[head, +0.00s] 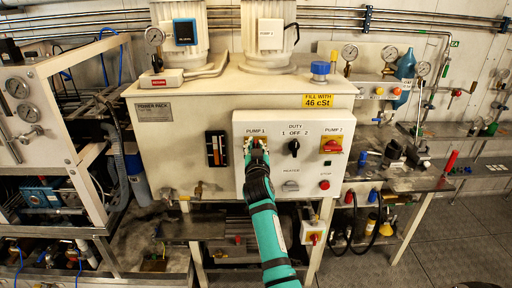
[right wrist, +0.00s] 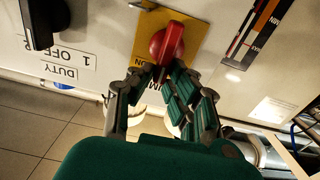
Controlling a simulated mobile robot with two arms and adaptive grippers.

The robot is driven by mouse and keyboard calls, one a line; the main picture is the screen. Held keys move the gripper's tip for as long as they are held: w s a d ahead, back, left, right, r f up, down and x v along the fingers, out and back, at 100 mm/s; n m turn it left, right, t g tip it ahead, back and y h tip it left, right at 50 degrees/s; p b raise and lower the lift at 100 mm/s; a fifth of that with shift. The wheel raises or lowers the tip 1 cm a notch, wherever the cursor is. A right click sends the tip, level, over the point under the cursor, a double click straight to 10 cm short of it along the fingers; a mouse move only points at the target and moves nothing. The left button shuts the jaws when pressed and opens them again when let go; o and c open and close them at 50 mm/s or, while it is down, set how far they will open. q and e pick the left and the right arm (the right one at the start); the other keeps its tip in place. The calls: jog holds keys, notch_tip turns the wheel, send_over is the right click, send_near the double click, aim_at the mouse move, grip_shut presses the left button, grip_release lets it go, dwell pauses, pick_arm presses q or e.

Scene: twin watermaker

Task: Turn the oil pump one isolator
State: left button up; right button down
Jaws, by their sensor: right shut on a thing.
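The oil pump one isolator is a red rotary knob (right wrist: 167,43) on a yellow plate (right wrist: 201,37), seen in the right wrist view, which is turned upside down. My right gripper (right wrist: 164,74) is shut on the knob, its fingertips on the knob's near end. In the head view my right gripper (head: 257,147) reaches up to the control panel (head: 310,172) under the PUMP 1 label (head: 255,133) and hides most of the isolator. My left gripper is not in view.
A black duty switch (head: 294,147) is right of the gripper, with the red pump two isolator (head: 332,146) beyond. A level gauge (head: 216,148) is left of the panel.

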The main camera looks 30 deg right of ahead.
jog(key=shift+w+a+f+n, duration=0.25)
jog(key=shift+a+f+n, duration=0.15)
jog(key=shift+n, duration=2.55)
jog(key=shift+w+a+f+n, duration=0.2)
jog(key=shift+a+f+n, duration=0.2)
jog(key=shift+n, duration=2.5)
jog(key=shift+w+a+f+n, duration=0.3)
jog(key=shift+f+n, duration=0.1)
jog(key=shift+n, duration=2.55)
jog(key=shift+s+n+p, duration=0.1)
jog(key=shift+n+p, duration=0.2)
jog(key=c, duration=1.3)
grip_release()
jog(key=shift+f, duration=0.15)
jog(key=v, duration=1.2)
jog(key=shift+f, duration=0.1)
